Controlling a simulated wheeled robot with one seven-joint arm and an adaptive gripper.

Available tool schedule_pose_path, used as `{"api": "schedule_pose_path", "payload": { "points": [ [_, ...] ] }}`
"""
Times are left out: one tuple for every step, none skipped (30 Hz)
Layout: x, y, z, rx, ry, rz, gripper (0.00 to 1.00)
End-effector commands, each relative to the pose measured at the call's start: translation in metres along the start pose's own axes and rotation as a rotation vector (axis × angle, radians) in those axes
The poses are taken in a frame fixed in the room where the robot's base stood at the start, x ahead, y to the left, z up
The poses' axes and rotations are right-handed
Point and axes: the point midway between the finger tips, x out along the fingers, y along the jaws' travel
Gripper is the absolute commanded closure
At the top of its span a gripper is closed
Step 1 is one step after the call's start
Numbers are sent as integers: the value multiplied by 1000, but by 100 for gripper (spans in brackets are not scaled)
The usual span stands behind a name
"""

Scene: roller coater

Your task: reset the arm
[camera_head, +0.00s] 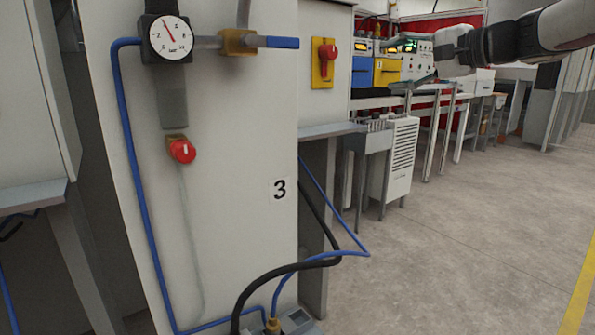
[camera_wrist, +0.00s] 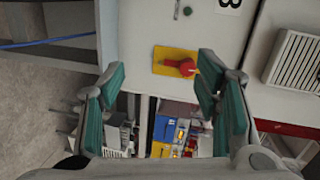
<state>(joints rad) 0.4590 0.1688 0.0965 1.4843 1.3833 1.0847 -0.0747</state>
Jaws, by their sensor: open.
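My gripper (camera_head: 412,66) is at the upper right of the head view, at the end of my white and black arm reaching in from the right edge. In the wrist view my gripper (camera_wrist: 160,88) shows two teal-padded fingers spread wide with nothing between them. Beyond the fingers is a red rotary switch (camera_wrist: 181,67) on a yellow plate, apart from them. The same red switch (camera_head: 328,52) shows in the head view on a cabinet face, left of my gripper.
A cabinet (camera_head: 240,130) marked 3 carries a pressure gauge (camera_head: 168,38), a blue-handled valve (camera_head: 280,42) and a red knob (camera_head: 182,151). Blue and black hoses run low in front. Benches with equipment stand behind my gripper. The floor (camera_head: 450,250) at right is clear.

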Motion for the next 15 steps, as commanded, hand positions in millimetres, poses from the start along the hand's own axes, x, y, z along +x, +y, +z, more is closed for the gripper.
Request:
{"api": "schedule_pose_path", "payload": {
  "points": [
    [0, 4, 16, -13, -19, 28, 43],
    [0, 7, 25, -24, -30, 48, 43],
    [-1, 12, 37, -35, -46, 76, 43],
    [-1, 16, 48, -45, -60, 99, 43],
    [-2, 21, 58, -54, -74, 122, 43],
    [-5, 28, 73, -69, -93, 156, 43],
    [-7, 34, 86, -82, -109, 185, 43],
    [-10, 40, 100, -96, -127, 217, 43],
    [-15, 51, 120, -116, -153, 263, 43],
    [-20, 60, 136, -133, -175, 301, 43],
    [-27, 70, 152, -152, -196, 341, 43],
    [-36, 84, 174, -178, -226, 396, 43],
    [-45, 95, 190, -198, -250, 440, 43],
    [-53, 107, 205, -216, -271, 481, 43],
    [-66, 122, 225, -242, -300, 537, 43]
  ]
}}
